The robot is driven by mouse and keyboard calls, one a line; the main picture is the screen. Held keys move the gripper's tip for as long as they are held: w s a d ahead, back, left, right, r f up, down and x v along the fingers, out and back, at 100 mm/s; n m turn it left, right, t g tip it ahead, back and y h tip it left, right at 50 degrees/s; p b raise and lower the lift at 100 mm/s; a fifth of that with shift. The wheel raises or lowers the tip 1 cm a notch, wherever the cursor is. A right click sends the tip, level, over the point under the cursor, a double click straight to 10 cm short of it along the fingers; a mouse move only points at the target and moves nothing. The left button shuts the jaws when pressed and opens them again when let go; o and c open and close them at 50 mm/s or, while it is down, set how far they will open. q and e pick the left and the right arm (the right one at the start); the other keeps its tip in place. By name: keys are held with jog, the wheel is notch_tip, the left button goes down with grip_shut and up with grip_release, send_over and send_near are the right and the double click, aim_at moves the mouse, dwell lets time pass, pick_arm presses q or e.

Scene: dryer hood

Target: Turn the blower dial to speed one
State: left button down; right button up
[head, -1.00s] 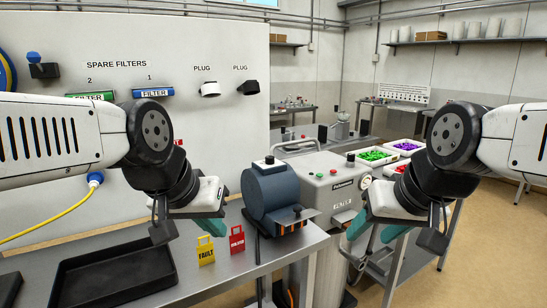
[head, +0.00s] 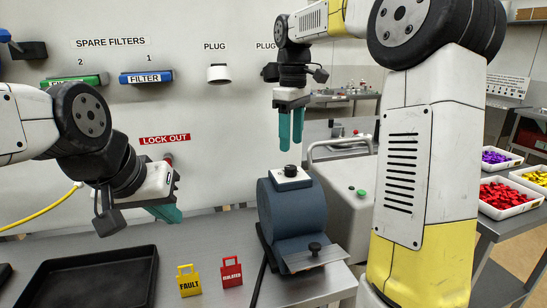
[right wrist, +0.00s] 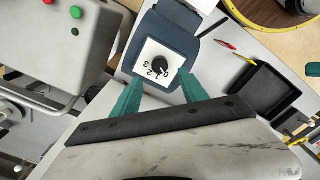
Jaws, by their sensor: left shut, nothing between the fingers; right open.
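The blower (head: 292,210) is a blue-grey drum on the bench. A white dial plate (head: 281,183) with a black dial knob (head: 291,171) is on its top. In the right wrist view the dial knob (right wrist: 159,66) has the numbers 0 to 3 around it; its mark seems to point near 0, but it is small. My right gripper (head: 291,145) is open, fingers pointing down, above the dial and apart from it. In the wrist view its teal fingers lie on either side below the knob. My left gripper (head: 175,213) is shut and empty, left of the blower.
A yellow FAULT tag (head: 189,283) and a red ISOLATED tag (head: 231,273) stand on the bench before the blower. A black tray (head: 95,283) lies at left. A grey machine (head: 345,200) stands right behind the blower. Filters and a plug hang on the wall.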

aim_at(290, 167)
notch_tip(290, 167, down, 8)
jog(key=shift+w+r, duration=0.1)
jog(key=shift+r, duration=0.05)
jog(key=shift+c, duration=0.4)
grip_shut()
